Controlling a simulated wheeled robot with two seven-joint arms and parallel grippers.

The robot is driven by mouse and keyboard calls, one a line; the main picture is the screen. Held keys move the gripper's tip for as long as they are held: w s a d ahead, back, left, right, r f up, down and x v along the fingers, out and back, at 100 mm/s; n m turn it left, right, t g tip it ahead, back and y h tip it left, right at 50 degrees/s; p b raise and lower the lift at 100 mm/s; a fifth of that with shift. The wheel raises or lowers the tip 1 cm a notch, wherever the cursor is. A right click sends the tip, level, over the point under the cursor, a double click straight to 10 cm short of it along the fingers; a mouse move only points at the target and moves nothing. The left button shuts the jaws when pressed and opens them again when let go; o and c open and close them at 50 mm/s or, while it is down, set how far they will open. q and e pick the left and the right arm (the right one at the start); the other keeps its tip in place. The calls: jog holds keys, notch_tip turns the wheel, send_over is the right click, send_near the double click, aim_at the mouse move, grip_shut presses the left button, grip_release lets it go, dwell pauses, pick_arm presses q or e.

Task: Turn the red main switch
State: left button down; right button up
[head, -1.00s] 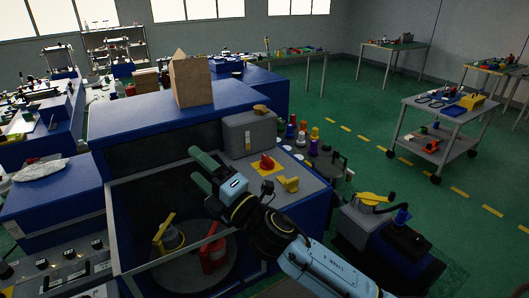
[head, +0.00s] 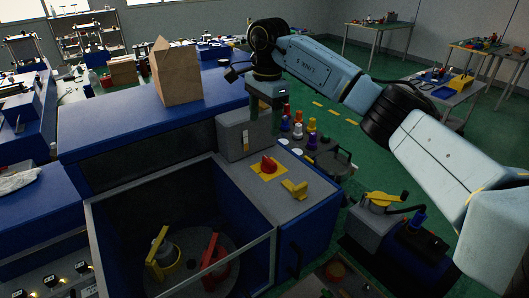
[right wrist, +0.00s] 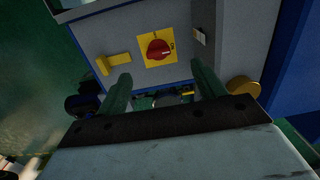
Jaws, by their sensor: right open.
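The red main switch (head: 268,163) is a red knob on a yellow square plate on top of the grey machine panel. It also shows in the right wrist view (right wrist: 157,48), above the space between my fingertips. My right gripper (head: 264,132) points down with its green fingers, beyond the switch and near the grey box, apart from the knob. In the right wrist view (right wrist: 160,80) its fingers are spread with nothing between them. My left gripper is out of view.
A yellow handle (head: 295,188) sits beside the switch. A grey box (head: 232,137) stands on its other side. Several coloured bottles (head: 298,128) stand behind. A brown paper-like block (head: 175,75) rests on the blue cabinet. An open bay holds yellow and red parts (head: 212,258).

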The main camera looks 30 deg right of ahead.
aim_at(269, 159)
jog(key=shift+h, duration=0.3)
jog(key=f, duration=0.4)
jog(key=d+f+p, duration=0.1)
jog(key=f, duration=0.7)
jog(key=shift+s+d+f+p, duration=0.15)
jog(key=shift+d+f+p, duration=0.05)
jog(key=shift+f+p, duration=0.2)
jog(key=shift+r, duration=0.1)
jog(key=c, duration=1)
